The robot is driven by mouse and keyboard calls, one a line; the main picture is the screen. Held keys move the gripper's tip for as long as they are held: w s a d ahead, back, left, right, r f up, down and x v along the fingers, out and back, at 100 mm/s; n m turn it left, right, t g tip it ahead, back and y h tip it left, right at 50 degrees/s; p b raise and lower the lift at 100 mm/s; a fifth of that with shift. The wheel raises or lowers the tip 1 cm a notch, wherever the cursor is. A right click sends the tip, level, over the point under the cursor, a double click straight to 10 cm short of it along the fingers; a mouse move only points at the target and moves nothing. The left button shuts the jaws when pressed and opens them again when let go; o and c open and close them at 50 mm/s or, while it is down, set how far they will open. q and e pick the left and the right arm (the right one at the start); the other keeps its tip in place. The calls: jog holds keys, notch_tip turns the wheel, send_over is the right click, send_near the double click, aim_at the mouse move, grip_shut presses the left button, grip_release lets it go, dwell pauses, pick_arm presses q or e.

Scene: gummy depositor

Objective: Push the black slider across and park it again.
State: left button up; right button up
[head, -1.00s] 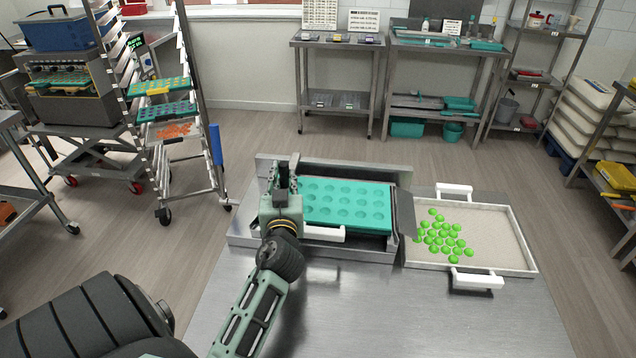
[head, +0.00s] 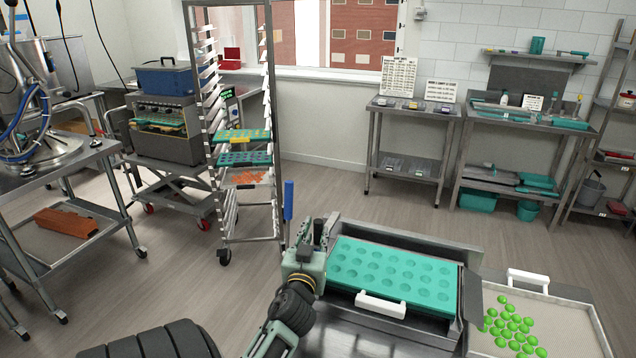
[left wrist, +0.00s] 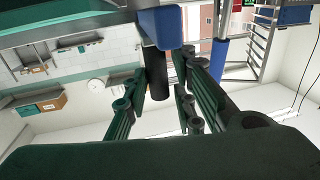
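My left gripper (head: 312,240) is at the left end of the depositor frame, beside the teal mould (head: 395,272). In the left wrist view, which is upside down, a black upright handle (left wrist: 156,82), seemingly the slider's, stands on a blue block (left wrist: 161,28). The fingers (left wrist: 162,95) lie on either side of it, close to it. I cannot tell whether they press on it. In the head view my gripper largely hides the handle. My right gripper is not in view.
A white handle (head: 381,305) sits at the mould's front. A tray (head: 575,325) with green balls stands to the right. A steel cart (head: 60,165) is at the left.

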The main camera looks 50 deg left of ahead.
pick_arm(q)
jog(key=shift+o, duration=1.4)
jog(key=shift+s+a, duration=0.15)
jog(key=shift+a, duration=0.05)
jog(key=shift+d, duration=0.1)
jog(key=shift+s+d, duration=0.1)
jog(key=shift+d, duration=0.1)
jog(key=v, duration=0.7)
jog(key=shift+s+a, duration=0.1)
